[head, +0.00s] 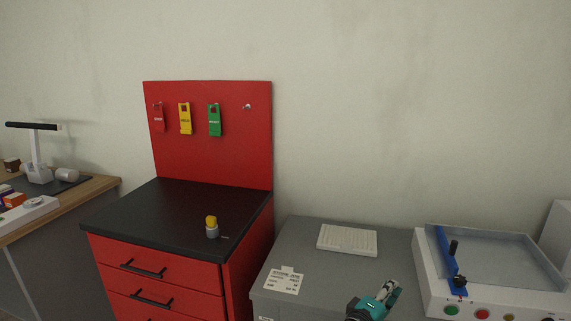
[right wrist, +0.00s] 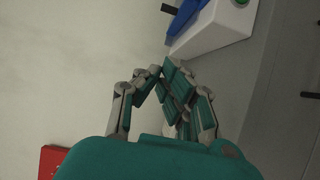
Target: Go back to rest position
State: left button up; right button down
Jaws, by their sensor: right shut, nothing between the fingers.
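My right gripper (head: 391,286) is teal and grey and shows at the bottom of the head view, in front of the grey bench and left of the box former. In the right wrist view its fingers (right wrist: 160,73) are drawn together with nothing held between them. The box former (head: 480,300) is a white machine with a blue bar, a grey tray top and coloured buttons. Part of its white body (right wrist: 215,30) shows at the top of the right wrist view, apart from the fingers. My left gripper is in neither view.
The grey bench (head: 315,265) carries a white ribbed panel (head: 347,240) and a printed card (head: 285,280). A red drawer cabinet (head: 160,270) holds a small yellow-topped item (head: 211,227); red, yellow and green tags hang on its backboard (head: 208,160). A wooden-edged table (head: 100,187) stands left.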

jog(key=s+a+f+n+g+y, duration=0.1)
jog(key=s+f+y, duration=0.15)
jog(key=f, duration=0.95)
jog(key=s+f+n+g+y, duration=0.1)
jog(key=s+f+g+y, duration=0.15)
jog(key=f, duration=0.85)
jog(key=s+f+g+y, duration=0.3)
jog(key=s+f, duration=0.7)
jog(key=f, duration=0.6)
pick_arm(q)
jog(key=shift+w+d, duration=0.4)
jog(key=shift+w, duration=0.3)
pick_arm(e)
jog(key=s+f+m+g+y, duration=0.1)
jog(key=s+f+m, duration=0.2)
jog(key=s, duration=1)
jog(key=s+f+m+g+y, duration=0.2)
jog(key=s+f+m, duration=0.1)
jog(key=s+f, duration=0.6)
jog(key=s+f+m+g+y, duration=0.1)
jog(key=s+f, duration=0.5)
jog(key=s, duration=1.2)
jog(key=shift+a+f+m+g+y, duration=0.15)
jog(key=shift+f+m+g+y, duration=0.2)
jog(key=shift+m+g, duration=0.5)
